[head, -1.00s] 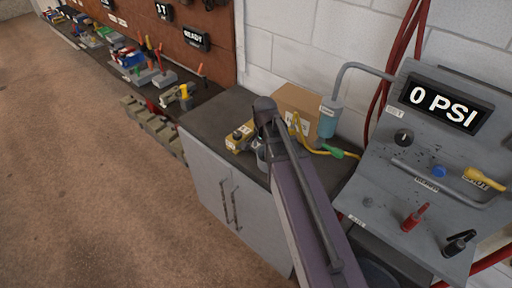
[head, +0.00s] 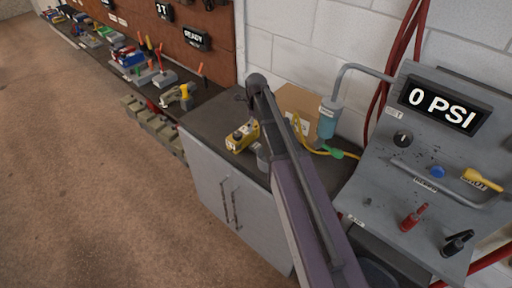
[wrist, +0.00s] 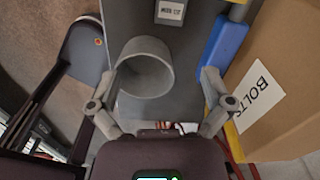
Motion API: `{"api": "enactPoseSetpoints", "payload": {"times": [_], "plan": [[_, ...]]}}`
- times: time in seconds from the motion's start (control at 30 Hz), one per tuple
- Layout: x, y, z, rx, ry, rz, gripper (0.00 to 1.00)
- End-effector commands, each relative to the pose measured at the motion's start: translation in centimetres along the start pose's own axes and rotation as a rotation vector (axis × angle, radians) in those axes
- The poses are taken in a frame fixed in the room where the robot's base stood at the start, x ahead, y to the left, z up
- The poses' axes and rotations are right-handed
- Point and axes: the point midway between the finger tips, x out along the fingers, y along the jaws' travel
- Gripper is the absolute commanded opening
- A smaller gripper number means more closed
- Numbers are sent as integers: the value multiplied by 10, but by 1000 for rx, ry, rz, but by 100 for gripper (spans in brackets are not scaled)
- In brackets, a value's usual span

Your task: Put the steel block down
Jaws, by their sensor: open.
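I cannot pick out a block of bare steel for certain in either view. A grey, hollow, round-mouthed piece (wrist: 146,68) shows in the wrist view on the dark bench top. In the head view a grey piece (head: 263,160) on the bench is partly hidden by my arm. My gripper (wrist: 160,82) is open in the wrist view, its fingers spread either side of the hollow piece, with a gap to the right finger. I cannot tell how far above it they are.
A cardboard box marked BOLTS (wrist: 285,85) stands close to my right finger, with a blue piece (wrist: 222,48) beside it. A yellow device (head: 242,137) sits on the bench top (head: 212,117). A yellow hose (head: 310,148) and grey pressure panel (head: 425,150) are to the right.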

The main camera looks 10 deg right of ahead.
Motion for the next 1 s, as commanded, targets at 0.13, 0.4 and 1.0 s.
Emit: {"api": "enactPoseSetpoints", "payload": {"times": [0.13, 0.4, 1.0], "plan": [[-1, -10, 9, 123, 0, 0, 100], [-1, -12, 11, 186, 0, 0, 100], [18, -12, 11, 182, 0, 0, 100]]}}
